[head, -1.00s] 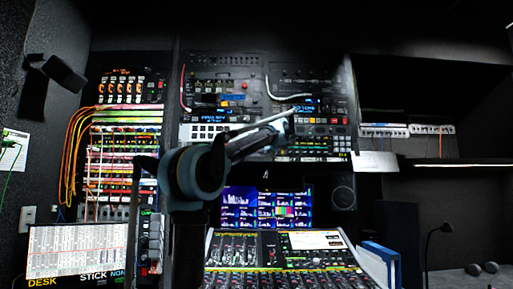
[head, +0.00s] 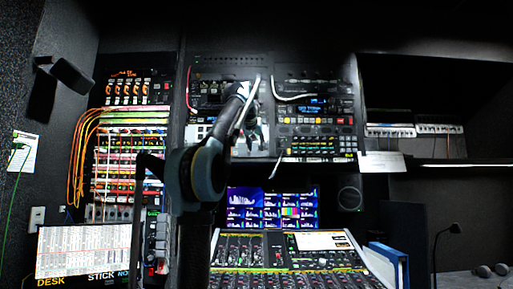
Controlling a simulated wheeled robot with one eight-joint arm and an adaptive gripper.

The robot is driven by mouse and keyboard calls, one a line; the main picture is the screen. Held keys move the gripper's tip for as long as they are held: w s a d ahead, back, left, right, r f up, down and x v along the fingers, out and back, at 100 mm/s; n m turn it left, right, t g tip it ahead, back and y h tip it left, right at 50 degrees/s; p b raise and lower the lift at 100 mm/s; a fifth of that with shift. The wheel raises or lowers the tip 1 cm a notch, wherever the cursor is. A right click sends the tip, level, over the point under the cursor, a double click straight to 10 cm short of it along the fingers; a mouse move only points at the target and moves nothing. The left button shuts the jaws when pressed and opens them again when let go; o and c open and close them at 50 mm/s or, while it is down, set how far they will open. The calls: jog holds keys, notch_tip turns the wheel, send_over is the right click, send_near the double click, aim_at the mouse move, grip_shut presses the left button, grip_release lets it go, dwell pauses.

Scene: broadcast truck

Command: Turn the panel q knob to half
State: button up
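The equipment rack (head: 264,66) stands ahead of me, full of panels with buttons, small displays and knobs. Which knob is the panel q knob cannot be told; the controls are too small to read. My arm rises in front of the rack's left column, and its end with my gripper (head: 252,136) is near the lower left panels. The gripper is small and dark against dark equipment, so its fingers are unclear. No held object can be made out. My arm covers part of the left panels.
A mixing console (head: 285,262) with a monitor (head: 270,206) behind it lies below the rack. A patch bay (head: 125,150) with orange cables is at left. A label sheet (head: 83,250) is lower left, a blue binder (head: 388,262) lower right. A shelf (head: 450,165) is at right.

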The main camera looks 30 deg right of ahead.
jog(key=a+r+n+h, duration=0.3)
jog(key=a+r+n, duration=0.1)
jog(key=r+n, duration=0.4)
jog(key=shift+m+t, duration=0.4)
jog(key=shift+m, duration=0.3)
jog(key=x, duration=1.7)
jog(key=shift+w+f, duration=0.1)
jog(key=shift+w, duration=0.15)
